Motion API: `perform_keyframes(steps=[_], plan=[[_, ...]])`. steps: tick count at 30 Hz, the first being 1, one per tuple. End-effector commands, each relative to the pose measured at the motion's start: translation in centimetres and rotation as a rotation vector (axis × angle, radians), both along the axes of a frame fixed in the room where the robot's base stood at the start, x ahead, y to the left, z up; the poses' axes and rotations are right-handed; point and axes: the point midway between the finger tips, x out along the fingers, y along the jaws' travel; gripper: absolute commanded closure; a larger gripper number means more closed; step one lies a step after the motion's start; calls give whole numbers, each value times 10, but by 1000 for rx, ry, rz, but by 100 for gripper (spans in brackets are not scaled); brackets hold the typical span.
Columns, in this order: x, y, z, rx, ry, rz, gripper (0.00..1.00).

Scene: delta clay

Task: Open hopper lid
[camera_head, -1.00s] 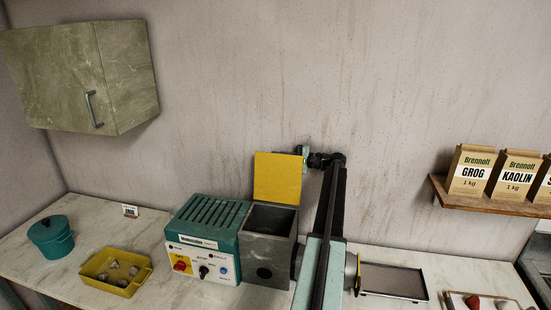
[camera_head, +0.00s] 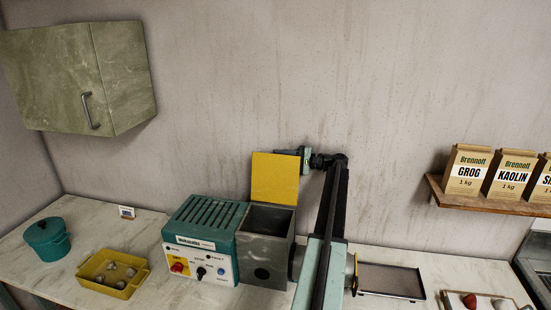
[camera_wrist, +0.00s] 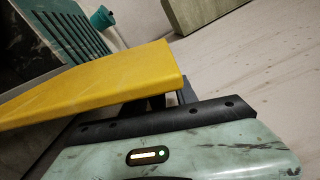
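The yellow hopper lid (camera_head: 275,178) stands raised, about upright, at the back edge of the grey hopper (camera_head: 266,249). The hopper's dark opening shows in front of it. My gripper (camera_head: 298,154) is at the lid's upper right edge, partly behind the lid. In the wrist view the yellow lid (camera_wrist: 110,80) crosses in front of my gripper (camera_wrist: 165,102) and hides most of the fingers. I cannot tell whether the fingers are open or shut, or whether they touch the lid.
A teal control box (camera_head: 208,238) adjoins the hopper on the left. A yellow tray (camera_head: 128,290) and teal pot (camera_head: 48,238) stand further left. A dark tray (camera_head: 392,281) lies to the right. A shelf (camera_head: 490,198) with paper bags and a green cabinet (camera_head: 60,75) hang on the wall.

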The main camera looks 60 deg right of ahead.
Motion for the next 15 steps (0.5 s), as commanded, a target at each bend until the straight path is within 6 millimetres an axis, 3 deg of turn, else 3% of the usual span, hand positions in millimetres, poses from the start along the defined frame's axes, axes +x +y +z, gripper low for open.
perform_keyframes(steps=[7, 15], plan=[[-44, -20, 0, 1, 0, -1, 66], [-51, -23, 0, 1, 0, 1, 66]])
